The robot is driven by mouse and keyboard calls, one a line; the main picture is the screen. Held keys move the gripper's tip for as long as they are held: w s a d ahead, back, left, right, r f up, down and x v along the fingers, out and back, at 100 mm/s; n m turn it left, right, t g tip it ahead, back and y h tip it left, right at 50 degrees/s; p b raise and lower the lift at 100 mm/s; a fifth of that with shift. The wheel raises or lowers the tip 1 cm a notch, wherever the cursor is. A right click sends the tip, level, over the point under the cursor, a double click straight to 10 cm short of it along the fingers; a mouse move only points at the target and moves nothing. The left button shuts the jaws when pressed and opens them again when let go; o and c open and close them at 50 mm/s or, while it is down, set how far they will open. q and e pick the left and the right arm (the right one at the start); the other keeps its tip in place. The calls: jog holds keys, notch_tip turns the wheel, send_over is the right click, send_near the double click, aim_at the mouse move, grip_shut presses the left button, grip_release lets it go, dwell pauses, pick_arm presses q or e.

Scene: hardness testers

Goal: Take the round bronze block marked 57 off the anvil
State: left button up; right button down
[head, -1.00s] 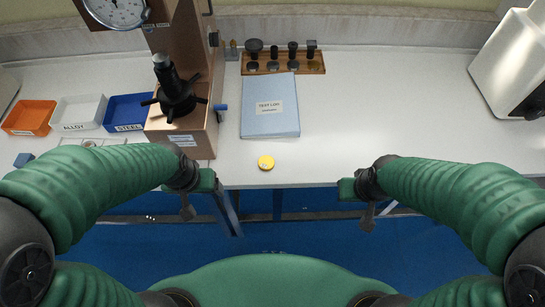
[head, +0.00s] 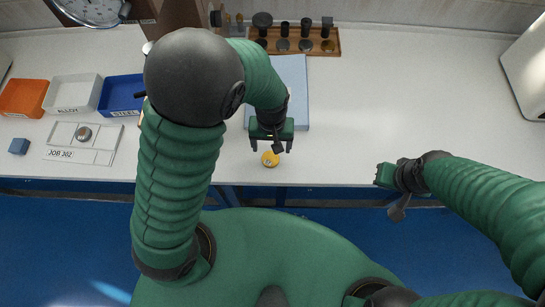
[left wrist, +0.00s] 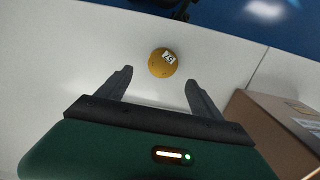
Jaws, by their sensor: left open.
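A round bronze-yellow block (head: 270,159) lies flat on the white bench near its front edge, not on an anvil. In the left wrist view the block (left wrist: 162,62) bears a small white label with digits, perhaps 57. My left gripper (head: 271,147) is open just behind and above it, fingers pointing at it. In the wrist view the block lies just past the fingertips, between their lines, with nothing held. My right gripper (head: 385,176) is at the bench's front edge, away from the block; its jaws are unclear. The tester's anvil is hidden behind my left arm.
A blue test log (head: 296,75) lies behind the gripper, and a wooden rack (head: 333,42) of parts behind that.

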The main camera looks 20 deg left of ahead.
aim_at(271, 158)
pick_arm(q)
jog(key=shift+s+a+f, duration=0.1)
jog(key=shift+a+f, duration=0.05)
jog(key=shift+f, duration=0.3)
jog(key=f, duration=0.2)
jog(key=s+f, duration=0.1)
jog(key=f, duration=0.1)
jog(key=shift+s+b, duration=0.15)
jog(key=shift+b, duration=0.2)
jog(key=shift+w+f, duration=0.2)
jog(key=shift+f, duration=0.05)
jog(key=shift+r, duration=0.1)
grip_shut()
